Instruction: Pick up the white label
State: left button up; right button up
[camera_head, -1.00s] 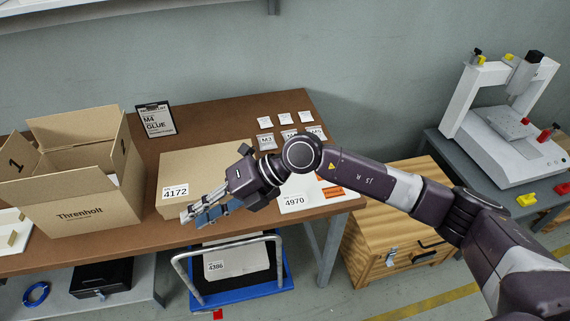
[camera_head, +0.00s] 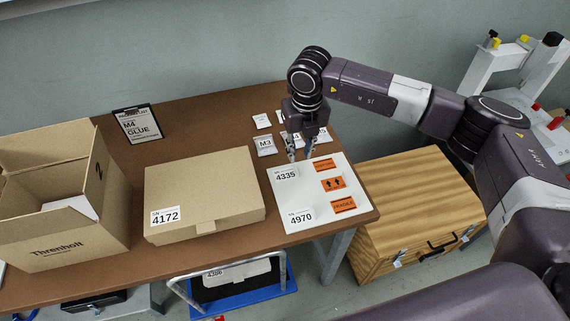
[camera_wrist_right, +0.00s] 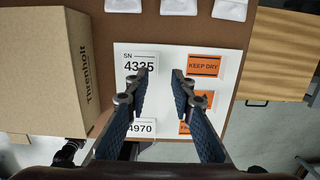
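A white sheet (camera_head: 310,213) lies flat on the brown table. My right gripper (camera_head: 301,152) points down above the sheet's far edge, beside the 4335 label. In the right wrist view my right gripper (camera_wrist_right: 159,76) is open and empty, its fingers apart over the sheet (camera_wrist_right: 166,62). My left gripper is not in view.
An open carton (camera_head: 62,225) is further left. Small white packets (camera_head: 264,145) lie behind the sheet. A wooden chest (camera_head: 410,200) stands right of the table.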

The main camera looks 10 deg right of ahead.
jog(key=p, duration=0.1)
send_over(296, 171)
jog(key=f, duration=0.2)
jog(key=s+f, duration=0.1)
jog(key=f, duration=0.1)
jog(key=shift+w+f, duration=0.15)
jog(key=shift+f, duration=0.45)
jog(key=shift+w+f, duration=0.15)
jog(key=shift+f, duration=0.5)
grip_shut()
pick_arm(q)
jog(key=shift+s+r, duration=0.4)
jog(key=shift+s, duration=0.45)
jog(key=shift+s+r, duration=0.35)
jog(key=shift+s, duration=0.45)
